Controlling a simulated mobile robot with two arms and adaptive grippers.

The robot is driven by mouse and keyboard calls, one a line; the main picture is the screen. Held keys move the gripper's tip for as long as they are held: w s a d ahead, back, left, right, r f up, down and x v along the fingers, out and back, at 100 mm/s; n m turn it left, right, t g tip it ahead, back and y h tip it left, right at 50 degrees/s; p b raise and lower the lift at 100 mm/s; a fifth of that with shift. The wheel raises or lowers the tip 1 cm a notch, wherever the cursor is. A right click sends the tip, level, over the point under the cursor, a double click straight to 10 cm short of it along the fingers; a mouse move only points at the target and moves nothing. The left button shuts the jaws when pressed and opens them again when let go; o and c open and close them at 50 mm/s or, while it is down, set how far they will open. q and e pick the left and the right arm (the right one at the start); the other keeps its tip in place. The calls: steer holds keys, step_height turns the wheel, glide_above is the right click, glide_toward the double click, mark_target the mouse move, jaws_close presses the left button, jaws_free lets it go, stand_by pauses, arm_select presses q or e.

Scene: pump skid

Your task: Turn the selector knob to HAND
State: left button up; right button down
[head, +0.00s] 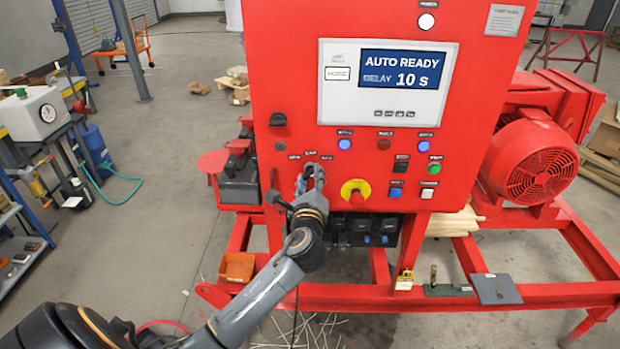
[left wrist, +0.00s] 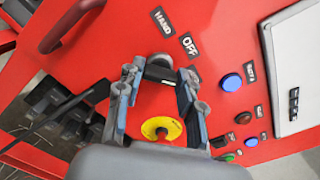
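The selector knob (left wrist: 160,68) is a dark, short round knob on the red panel, seen in the left wrist view between my left gripper's fingertips. HAND (left wrist: 163,21) and OFF (left wrist: 189,45) labels stand above it; the knob's pointer direction is not clear. My left gripper (head: 311,174) is at the panel in the head view and hides the knob there. It also shows in the left wrist view (left wrist: 160,76), its fingers apart on either side of the knob; firm contact is not visible. The display (head: 387,78) reads AUTO READY, DELAY 10 s. My right gripper is not in view.
A red emergency stop on a yellow ring (head: 356,192) sits just right of and below my left gripper. Lit blue buttons (head: 344,144) and other push buttons are to the right. Black sockets (head: 362,229) lie below.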

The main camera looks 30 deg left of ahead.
arm_select(q)
steer(key=c, duration=0.3)
